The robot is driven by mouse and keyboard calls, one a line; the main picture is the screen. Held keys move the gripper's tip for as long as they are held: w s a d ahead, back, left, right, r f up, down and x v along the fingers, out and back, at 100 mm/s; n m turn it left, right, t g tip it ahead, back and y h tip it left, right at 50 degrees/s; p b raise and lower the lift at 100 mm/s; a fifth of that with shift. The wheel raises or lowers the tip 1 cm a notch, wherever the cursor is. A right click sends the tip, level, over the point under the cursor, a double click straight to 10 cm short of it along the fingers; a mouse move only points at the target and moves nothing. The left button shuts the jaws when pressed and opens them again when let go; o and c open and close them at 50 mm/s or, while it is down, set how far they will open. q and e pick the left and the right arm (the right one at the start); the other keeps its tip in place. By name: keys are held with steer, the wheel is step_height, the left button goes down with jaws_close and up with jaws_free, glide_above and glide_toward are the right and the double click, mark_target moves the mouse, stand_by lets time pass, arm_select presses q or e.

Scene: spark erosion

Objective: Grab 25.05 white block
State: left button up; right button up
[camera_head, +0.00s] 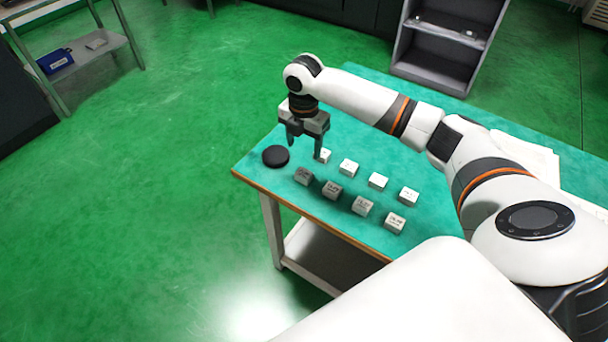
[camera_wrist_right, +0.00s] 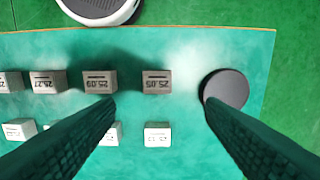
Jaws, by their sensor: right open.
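The block whose label seems to read 25.05 (camera_wrist_right: 157,82) is in the upper row of the right wrist view, upside down, beside the black disc (camera_wrist_right: 226,88). In the head view it seems to be the leftmost block of the near row (camera_head: 303,176), looking grey in shadow. My right gripper (camera_head: 304,150) is open and empty, pointing down above the left end of the table. In the wrist view its fingers (camera_wrist_right: 157,105) are spread to either side of the 25.05 block's column, apart from the block. My left gripper is out of view.
Two rows of similar small blocks stand on the green table (camera_head: 260,172); a white block (camera_wrist_right: 157,135) is in the second row below the 25.05 one. The disc (camera_head: 276,156) lies near the table's left edge. White papers (camera_head: 525,155) lie at the right.

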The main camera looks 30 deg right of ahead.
mark_target(304, 173)
step_height(304, 173, down, 4)
steer(key=shift+r, duration=0.1)
steer(key=shift+s+a+f+p, duration=0.15)
steer(key=shift+f+p, duration=0.2)
steer(key=shift+f, duration=1.05)
steer(key=shift+s+a+f+p, duration=0.15)
steer(key=shift+f+p, duration=0.15)
steer(key=shift+f, duration=1.05)
steer(key=shift+d, duration=0.1)
steer(key=shift+c, duration=0.2)
steer(key=c, duration=1.2)
